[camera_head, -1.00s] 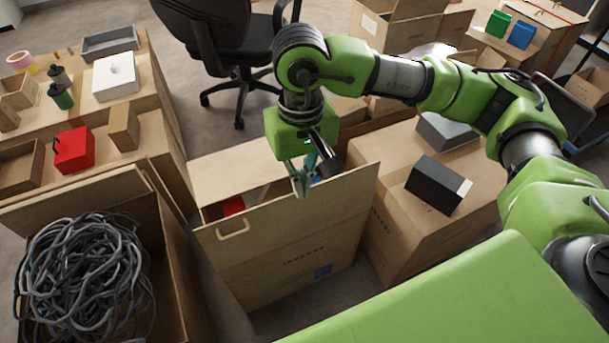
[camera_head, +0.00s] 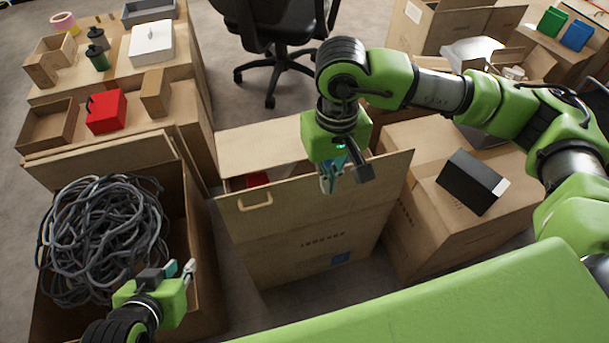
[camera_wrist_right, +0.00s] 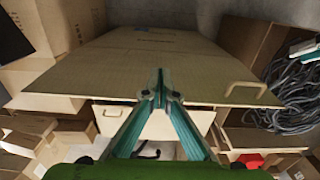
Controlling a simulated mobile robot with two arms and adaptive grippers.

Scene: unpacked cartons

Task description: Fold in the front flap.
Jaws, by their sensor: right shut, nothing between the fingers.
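The flap also fills the middle of the right wrist view (camera_wrist_right: 140,75). My right gripper (camera_head: 329,183) is shut and empty at the flap's top edge, right of the hand-hole. In the right wrist view its fingertips (camera_wrist_right: 160,88) meet over the flap near that edge; whether they touch it is unclear. My left gripper (camera_head: 181,268) is at the lower left, over the near side of the cable carton; its opening is unclear.
An open carton with coiled grey cable (camera_head: 100,240) stands left. A carton bearing a black box (camera_head: 470,182) stands close on the right. A red box (camera_head: 107,111) and other items sit on cartons at the back left. An office chair (camera_head: 275,40) stands behind.

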